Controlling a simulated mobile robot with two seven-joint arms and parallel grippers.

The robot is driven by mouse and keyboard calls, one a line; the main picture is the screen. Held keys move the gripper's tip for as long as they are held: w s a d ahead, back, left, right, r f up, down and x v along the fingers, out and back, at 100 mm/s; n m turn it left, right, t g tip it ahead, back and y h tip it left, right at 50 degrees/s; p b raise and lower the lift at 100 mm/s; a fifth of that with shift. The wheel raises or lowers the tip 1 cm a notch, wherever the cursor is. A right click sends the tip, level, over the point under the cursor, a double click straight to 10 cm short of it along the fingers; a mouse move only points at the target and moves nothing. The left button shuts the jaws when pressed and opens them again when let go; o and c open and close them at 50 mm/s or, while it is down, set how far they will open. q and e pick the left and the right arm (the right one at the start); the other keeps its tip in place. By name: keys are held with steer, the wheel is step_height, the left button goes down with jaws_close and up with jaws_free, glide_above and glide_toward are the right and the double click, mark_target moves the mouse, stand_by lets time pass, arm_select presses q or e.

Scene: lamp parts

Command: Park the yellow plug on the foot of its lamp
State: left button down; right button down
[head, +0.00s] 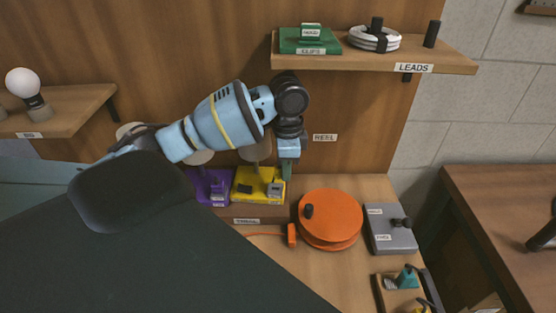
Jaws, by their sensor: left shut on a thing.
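The yellow lamp foot (252,198) stands on the wooden surface against the back panel, right of a purple foot. It bears a dark block and a grey labelled block (274,190). My left gripper (286,173) points down over the foot's right back edge, close behind and above the grey block. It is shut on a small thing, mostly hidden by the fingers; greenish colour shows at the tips. I cannot make out a yellow plug clearly, nor whether the held thing touches the foot. My right gripper is not in view.
A purple lamp foot (210,187) stands close on the left. An orange reel (330,217) with a cable and a grey box (391,230) stand on the right. A LEADS shelf (450,61) overhangs above. A tray (377,294) holds small tools at lower right.

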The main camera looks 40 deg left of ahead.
arm_select(q)
steer(key=shift+w+a+r+m, duration=0.1)
steer(key=shift+a+m, duration=0.3)
steer(key=shift+a, duration=0.15)
steer(key=shift+w+a+r+m, duration=0.1)
steer(key=shift+a+m, duration=0.3)
steer(key=shift+a, duration=0.15)
steer(key=shift+f, duration=0.1)
glide_above(280, 189)
steer(key=shift+f, duration=2.45)
steer(key=c, duration=1.8)
jaws_free()
jaws_close()
steer(key=shift+f, duration=1.05)
